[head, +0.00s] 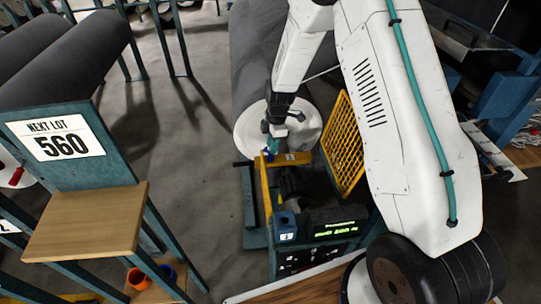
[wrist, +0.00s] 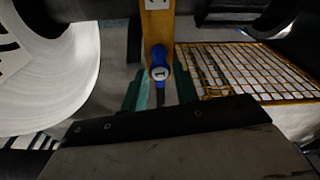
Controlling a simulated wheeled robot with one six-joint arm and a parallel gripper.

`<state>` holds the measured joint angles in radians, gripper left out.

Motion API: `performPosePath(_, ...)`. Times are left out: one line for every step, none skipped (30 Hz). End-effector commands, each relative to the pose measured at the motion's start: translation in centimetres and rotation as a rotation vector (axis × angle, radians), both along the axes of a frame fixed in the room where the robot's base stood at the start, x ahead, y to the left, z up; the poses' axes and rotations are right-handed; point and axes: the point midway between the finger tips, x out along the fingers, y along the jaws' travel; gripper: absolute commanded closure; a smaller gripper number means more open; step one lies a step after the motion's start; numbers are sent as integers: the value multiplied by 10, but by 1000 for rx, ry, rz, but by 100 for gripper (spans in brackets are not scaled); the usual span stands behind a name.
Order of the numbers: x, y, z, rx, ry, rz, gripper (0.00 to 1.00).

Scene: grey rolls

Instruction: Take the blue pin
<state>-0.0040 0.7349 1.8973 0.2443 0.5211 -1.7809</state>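The blue pin (wrist: 159,72) has a round blue head and sits at a yellow bar (wrist: 155,32) in the wrist view. In the head view it is a small blue spot (head: 269,155) at the yellow bracket, just under my gripper (head: 272,138). In the wrist view the two teal fingers of my gripper (wrist: 160,92) stand apart, one on each side of the pin's head in the picture. The fingers are open with visible gaps to the pin. I cannot tell whether the pin's head is between the fingertips or just beyond them.
A yellow mesh guard (head: 343,145) stands close to the right of my gripper. A large grey roll with a white end (head: 248,132) is behind it. A control box with a green display (head: 335,229) is in front. A wooden shelf (head: 85,222) stands at left.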

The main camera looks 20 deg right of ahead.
Motion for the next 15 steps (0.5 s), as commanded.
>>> performPosePath(0,0,-9,0,4,0,71)
performPosePath(0,1,-14,0,4,0,71)
performPosePath(0,1,-20,0,3,0,71)
performPosePath(0,1,-25,0,3,0,71)
performPosePath(0,2,-29,0,4,0,71)
performPosePath(0,3,-33,0,3,0,71)
performPosePath(1,3,-35,0,2,0,71)
performPosePath(1,3,-37,0,2,0,71)
performPosePath(1,3,-39,0,1,-1,71)
performPosePath(1,3,-40,0,1,-1,71)
performPosePath(1,4,-41,0,1,-1,71)
performPosePath(1,4,-41,0,1,-1,71)
performPosePath(1,4,-41,0,0,-1,71)
performPosePath(1,3,-40,0,0,-1,71)
performPosePath(1,3,-40,0,0,-1,71)
